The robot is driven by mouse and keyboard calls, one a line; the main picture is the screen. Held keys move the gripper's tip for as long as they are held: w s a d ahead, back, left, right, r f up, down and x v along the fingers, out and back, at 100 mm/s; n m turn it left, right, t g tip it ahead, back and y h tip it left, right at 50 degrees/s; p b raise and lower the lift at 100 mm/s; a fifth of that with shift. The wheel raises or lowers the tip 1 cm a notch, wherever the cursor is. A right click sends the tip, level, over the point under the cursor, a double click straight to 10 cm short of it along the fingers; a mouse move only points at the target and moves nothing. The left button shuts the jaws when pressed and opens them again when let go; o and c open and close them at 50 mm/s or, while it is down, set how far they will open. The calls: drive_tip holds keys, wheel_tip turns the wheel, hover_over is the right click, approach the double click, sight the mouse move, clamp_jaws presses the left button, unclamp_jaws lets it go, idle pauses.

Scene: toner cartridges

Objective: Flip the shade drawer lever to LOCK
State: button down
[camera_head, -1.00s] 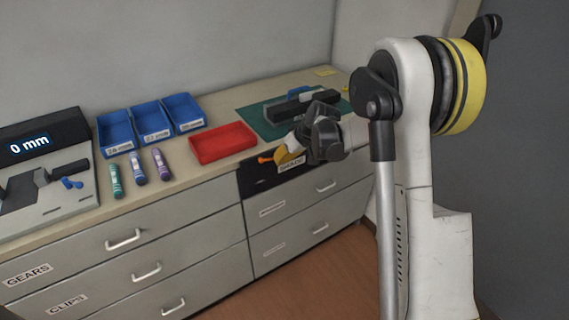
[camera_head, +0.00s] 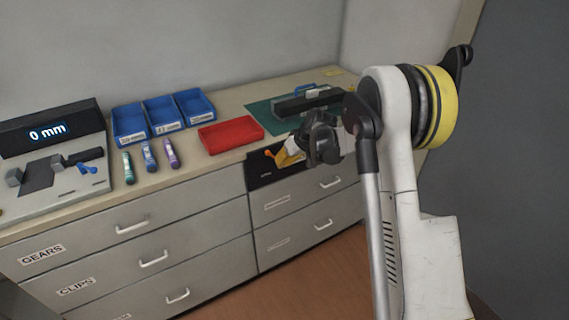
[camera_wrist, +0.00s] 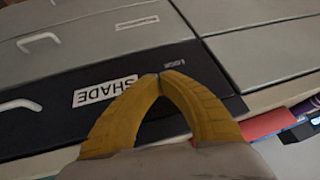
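The shade drawer has a black front (camera_head: 262,176) at the top of the right-hand drawer column. In the wrist view its black front (camera_wrist: 40,125) appears upside down with a white SHADE label (camera_wrist: 103,91). Small LOCK lettering (camera_wrist: 180,64) shows just beyond the fingertips. The orange lever (camera_head: 268,153) shows at the drawer's upper edge, left of my gripper (camera_head: 279,161). In the wrist view my gripper (camera_wrist: 158,77) has its yellow fingertips together, close to the drawer face. The lever is hidden there, so contact with it cannot be told.
A red tray (camera_head: 231,134) and several blue bins (camera_head: 163,112) stand on the counter, left of my arm. A green mat (camera_head: 262,113) carries a dark device (camera_head: 305,102). A gauge (camera_head: 48,132) reading 0 mm is far left. Open floor lies in front.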

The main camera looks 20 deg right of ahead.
drive_tip(key=shift+a+f, duration=0.25)
idle(0.8)
drive_tip(key=shift+r, duration=0.1)
idle(0.8)
